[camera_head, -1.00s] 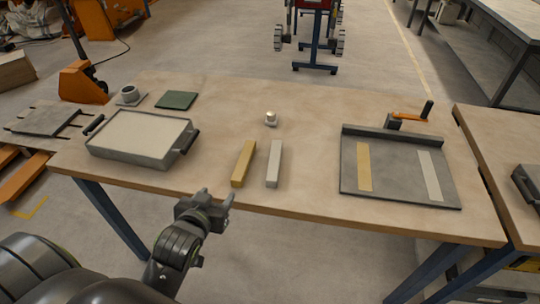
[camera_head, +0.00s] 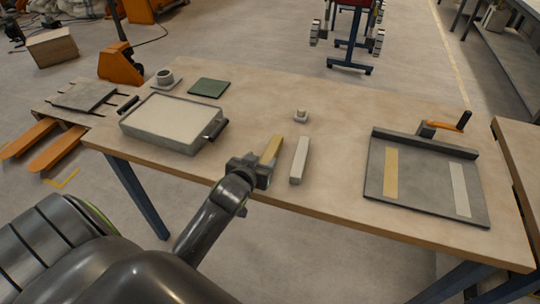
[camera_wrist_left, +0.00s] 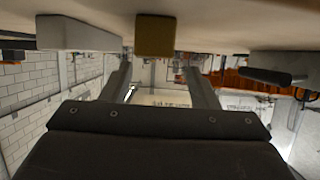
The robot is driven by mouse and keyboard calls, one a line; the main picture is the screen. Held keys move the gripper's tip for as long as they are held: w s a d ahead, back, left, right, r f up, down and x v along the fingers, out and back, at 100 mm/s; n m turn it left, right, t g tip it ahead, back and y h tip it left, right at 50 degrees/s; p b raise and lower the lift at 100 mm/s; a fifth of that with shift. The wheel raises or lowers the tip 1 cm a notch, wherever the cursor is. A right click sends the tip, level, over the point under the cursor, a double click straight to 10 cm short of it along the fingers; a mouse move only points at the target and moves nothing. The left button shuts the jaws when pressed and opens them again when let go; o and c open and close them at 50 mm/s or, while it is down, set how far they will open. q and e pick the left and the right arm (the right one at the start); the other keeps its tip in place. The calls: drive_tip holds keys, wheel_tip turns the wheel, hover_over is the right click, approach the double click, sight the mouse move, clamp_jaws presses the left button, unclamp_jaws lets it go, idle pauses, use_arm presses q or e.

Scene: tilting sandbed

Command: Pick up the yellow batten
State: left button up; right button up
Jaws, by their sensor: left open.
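The yellow batten (camera_head: 273,147) lies on the wooden table near its front edge, its near end partly hidden behind my left gripper (camera_head: 258,170). My left gripper is open and empty at the table's front edge, at the near end of this batten. In the left wrist view, the yellow batten's end (camera_wrist_left: 155,36) shows at the top, laterally between the two open fingers (camera_wrist_left: 160,78). It looks apart from both fingers. The pale batten (camera_head: 299,160) lies just to the right of it; it also shows in the left wrist view (camera_wrist_left: 77,34). My right gripper is not in view.
A sand-filled tray (camera_head: 213,136) with dark handles stands to the left on the table (camera_head: 330,120). A small knob-like object (camera_head: 301,115) sits behind the battens. A grey tilting plate (camera_head: 423,190) with yellow and pale strips and a crank (camera_head: 447,125) is at right.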

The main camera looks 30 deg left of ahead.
sight(269, 154)
use_arm(q)
drive_tip(key=x, duration=0.2)
drive_tip(key=d+x, duration=0.1)
drive_tip(key=x, duration=0.1)
drive_tip(key=shift+w+a, duration=0.15)
drive_tip(key=shift+w+a+f, duration=0.1)
drive_tip(key=shift+w+f, duration=0.2)
drive_tip(key=shift+w, duration=0.2)
drive_tip(key=shift+c, duration=0.2)
